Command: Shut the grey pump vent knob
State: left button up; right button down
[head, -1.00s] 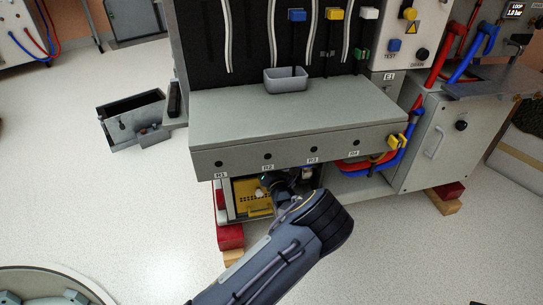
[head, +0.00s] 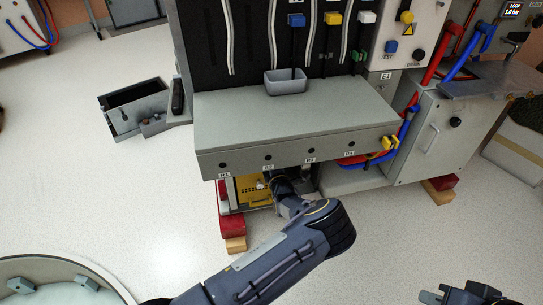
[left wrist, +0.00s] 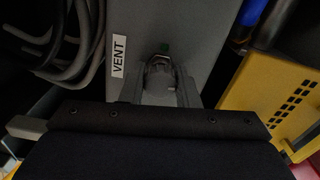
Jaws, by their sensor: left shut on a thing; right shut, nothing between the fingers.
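The VENT label (left wrist: 118,57) is on a grey pump housing (left wrist: 203,32) in the left wrist view. To its right is the small grey vent knob (left wrist: 159,62), with a green mark above it. My left gripper (left wrist: 163,76) is shut on the knob; its fingers cover part of it, so how far it is turned is hard to tell. In the head view my left arm reaches under the grey bench, which hides the knob and my left fingertips. My right gripper (head: 440,294) is shut and empty, low at the right over the floor.
The bench front (head: 290,154) overhangs the opening. A yellow perforated panel (head: 252,188) is inside it; it also shows close at the right in the left wrist view (left wrist: 275,95). Grey hoses (left wrist: 75,45) hang at the left. An open grey box (head: 135,108) stands left of the bench.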

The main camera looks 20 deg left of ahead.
pick_arm(q)
jog(key=shift+f+m, duration=0.1)
jog(key=shift+m, duration=0.6)
jog(key=o, duration=1)
jog(key=shift+c, duration=0.2)
jog(key=shift+s, duration=0.15)
jog(key=p+v, duration=0.2)
jog(key=v, duration=0.5)
jog(key=shift+s, duration=0.3)
